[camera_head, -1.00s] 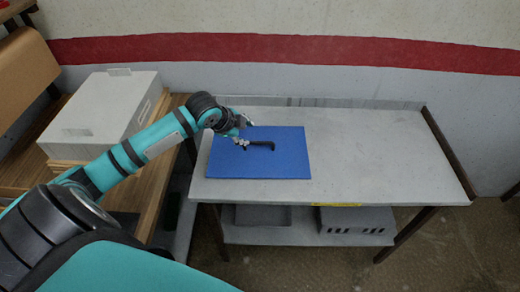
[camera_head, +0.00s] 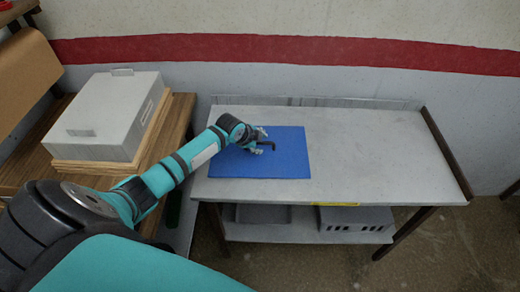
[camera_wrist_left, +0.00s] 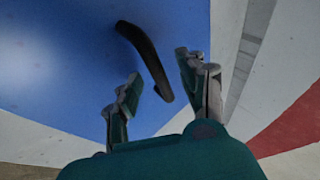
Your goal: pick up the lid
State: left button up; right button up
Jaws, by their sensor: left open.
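The lid (camera_head: 290,165) is a flat blue panel lying on the grey table, with a black bar handle (camera_head: 268,147) on its top. The lid also fills much of the left wrist view (camera_wrist_left: 60,80), where the dark curved handle (camera_wrist_left: 147,58) shows. My left gripper (camera_head: 262,141) is over the back part of the lid, at the handle. Its fingers (camera_wrist_left: 158,68) are spread apart, with the handle seen between them and not gripped. Whether a finger touches the handle I cannot tell. My right gripper is in neither view.
The grey table (camera_head: 380,150) is clear to the right of the lid. A light grey box (camera_head: 120,110) stands on a wooden bench (camera_head: 60,168) at the left. Grey bins (camera_head: 355,220) sit on the shelf below. A wall (camera_head: 300,85) closes off the back.

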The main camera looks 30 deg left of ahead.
pick_arm(q)
grip_shut()
dwell(0.3)
jog(key=shift+r, duration=0.1)
